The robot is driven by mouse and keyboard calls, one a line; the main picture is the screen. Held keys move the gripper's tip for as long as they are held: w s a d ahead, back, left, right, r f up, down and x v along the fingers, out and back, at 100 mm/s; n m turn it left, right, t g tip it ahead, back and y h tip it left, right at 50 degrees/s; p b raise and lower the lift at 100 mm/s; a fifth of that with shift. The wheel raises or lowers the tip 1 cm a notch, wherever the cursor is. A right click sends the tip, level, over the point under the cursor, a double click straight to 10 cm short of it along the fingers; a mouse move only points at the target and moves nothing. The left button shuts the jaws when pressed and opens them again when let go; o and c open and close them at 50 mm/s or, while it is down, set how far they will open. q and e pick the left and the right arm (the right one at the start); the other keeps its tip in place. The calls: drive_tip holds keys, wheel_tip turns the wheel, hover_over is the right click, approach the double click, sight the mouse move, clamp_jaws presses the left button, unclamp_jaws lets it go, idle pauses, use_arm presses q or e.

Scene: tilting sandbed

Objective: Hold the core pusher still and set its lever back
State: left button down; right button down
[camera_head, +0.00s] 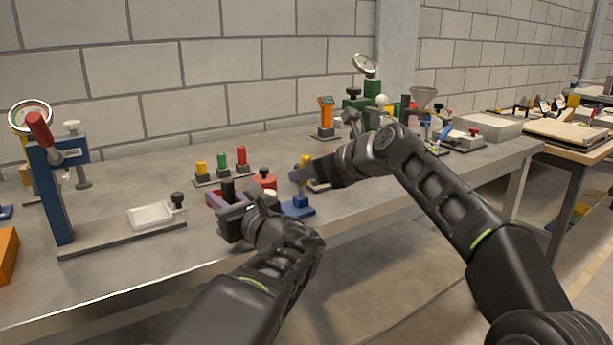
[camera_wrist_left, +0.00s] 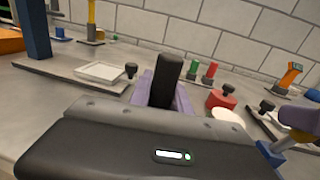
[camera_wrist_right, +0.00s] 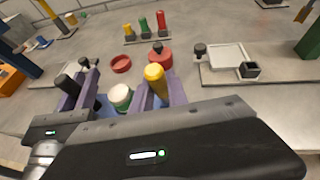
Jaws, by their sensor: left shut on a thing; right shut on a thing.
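The core pusher has a blue base (camera_head: 298,209), partly hidden by my grippers. My left gripper (camera_head: 227,194) has purple fingers shut on its upright black post, which stands between the fingers in the left wrist view (camera_wrist_left: 166,80). My right gripper (camera_head: 303,172) is shut on the yellow-topped lever (camera_head: 305,160). The yellow lever end also shows between the purple fingers in the right wrist view (camera_wrist_right: 154,72). A white cylinder with a green band (camera_wrist_right: 120,96) sits between the two grippers. The lever's lower part is hidden.
A red dish with a black knob (camera_wrist_right: 160,58) and a small red ring (camera_wrist_right: 121,64) lie just behind. Yellow, green and red pegs (camera_head: 222,163) stand further back. A blue press with a red lever (camera_head: 58,180) is at left. The bench's front edge is close.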

drive_tip(key=shift+a+r+g+h, duration=0.2)
drive_tip(key=shift+r+g+h, duration=0.1)
drive_tip(key=shift+r, duration=0.05)
idle(0.3)
drive_tip(key=c, duration=1.5)
unclamp_jaws()
drive_tip(key=shift+c, duration=0.2)
drive_tip(key=shift+o, duration=1.2)
drive_tip(key=shift+f, duration=0.1)
drive_tip(key=shift+d, duration=0.1)
drive_tip(key=v, duration=1.2)
